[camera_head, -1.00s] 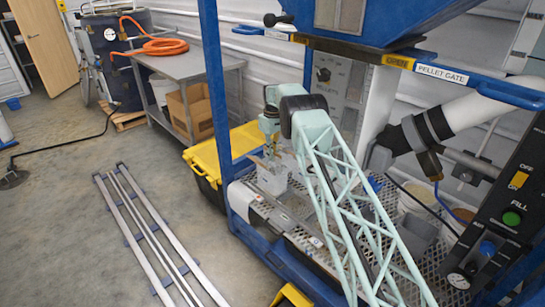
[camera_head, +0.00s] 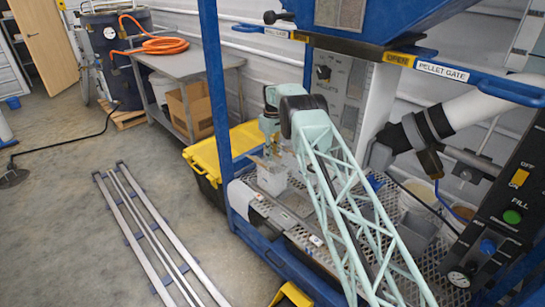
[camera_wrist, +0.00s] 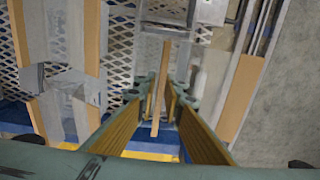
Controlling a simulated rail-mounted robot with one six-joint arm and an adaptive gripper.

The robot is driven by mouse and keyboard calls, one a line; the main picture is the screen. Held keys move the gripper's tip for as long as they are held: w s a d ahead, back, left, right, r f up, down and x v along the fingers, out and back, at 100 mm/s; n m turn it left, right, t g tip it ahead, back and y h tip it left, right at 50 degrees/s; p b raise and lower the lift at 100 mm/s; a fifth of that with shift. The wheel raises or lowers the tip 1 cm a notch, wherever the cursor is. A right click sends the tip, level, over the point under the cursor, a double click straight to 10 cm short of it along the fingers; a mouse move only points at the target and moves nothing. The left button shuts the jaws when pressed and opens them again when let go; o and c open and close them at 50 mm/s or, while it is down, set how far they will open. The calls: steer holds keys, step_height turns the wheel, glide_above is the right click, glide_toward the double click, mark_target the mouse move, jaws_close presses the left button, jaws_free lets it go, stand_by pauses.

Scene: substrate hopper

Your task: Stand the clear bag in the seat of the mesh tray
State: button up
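My gripper (camera_wrist: 162,112) fills the lower middle of the wrist view. Its two tan-padded fingers are apart, and a narrow tan strip (camera_wrist: 160,85) shows in the gap between them; I cannot tell whether they touch it. In the head view my gripper (camera_head: 270,150) points down just above a pale, boxy shape (camera_head: 271,180) on the perforated deck. That shape may be the clear bag, but it is too small to be sure. A crumpled translucent grey piece (camera_wrist: 68,92) lies left of my fingers in the wrist view. The tray's seat cannot be made out clearly.
The mesh deck (camera_head: 385,192) sits inside a blue frame (camera_head: 215,90). A yellow-lidded tote (camera_head: 242,140) stands just beyond it. A control panel (camera_head: 512,210) and grey bins stand at the right. Metal rails (camera_head: 140,230) lie on the floor at left.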

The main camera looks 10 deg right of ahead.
steer(key=o, duration=0.3)
steer(key=shift+r, duration=0.1)
steer(key=shift+r, duration=5.9)
